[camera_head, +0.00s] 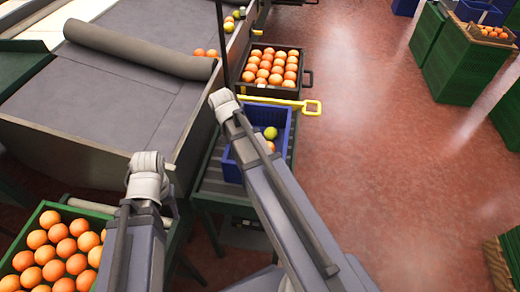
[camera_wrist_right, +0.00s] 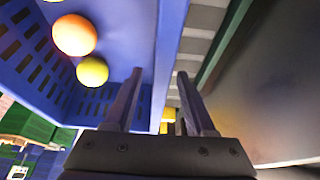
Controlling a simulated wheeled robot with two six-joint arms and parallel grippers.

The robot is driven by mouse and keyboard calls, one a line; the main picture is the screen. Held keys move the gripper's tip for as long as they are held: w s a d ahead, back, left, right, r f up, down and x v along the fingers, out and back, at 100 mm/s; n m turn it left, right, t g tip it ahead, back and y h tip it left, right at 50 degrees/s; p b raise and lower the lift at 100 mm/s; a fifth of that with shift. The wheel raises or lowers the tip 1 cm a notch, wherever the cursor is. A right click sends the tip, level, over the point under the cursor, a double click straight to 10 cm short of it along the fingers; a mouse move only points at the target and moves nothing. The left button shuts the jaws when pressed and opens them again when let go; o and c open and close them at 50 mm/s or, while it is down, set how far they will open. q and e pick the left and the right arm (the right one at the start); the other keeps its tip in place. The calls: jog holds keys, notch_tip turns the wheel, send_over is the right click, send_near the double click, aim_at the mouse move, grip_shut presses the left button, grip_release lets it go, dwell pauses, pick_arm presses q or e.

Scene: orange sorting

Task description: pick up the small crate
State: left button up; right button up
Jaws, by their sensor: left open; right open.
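The small crate is a blue, slotted plastic crate (camera_head: 229,164) on a grey roller stand, partly hidden behind my right arm. It holds an orange (camera_wrist_right: 75,35) and a yellow-green fruit (camera_wrist_right: 92,71). In the right wrist view the crate's wall (camera_wrist_right: 172,40) runs between the two fingers of my right gripper (camera_wrist_right: 160,74). These fingers are open, one on each side of the wall; contact cannot be told. In the head view my right gripper is hidden by its arm. My left gripper (camera_head: 168,196) is open and empty, left of the crate, and shows only partly.
A dark crate full of oranges (camera_head: 298,84) stands just beyond the blue crate, with a yellow handle bar (camera_head: 311,107) between. A green crate of oranges (camera_head: 103,216) is at lower left. A grey conveyor (camera_head: 100,97) lies left. The red floor (camera_head: 400,180) at right is open.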

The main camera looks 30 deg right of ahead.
jog(key=shift+b+x, duration=0.35)
jog(key=shift+x, duration=0.55)
jog(key=shift+s+r, duration=0.1)
grip_shut()
dwell(0.6)
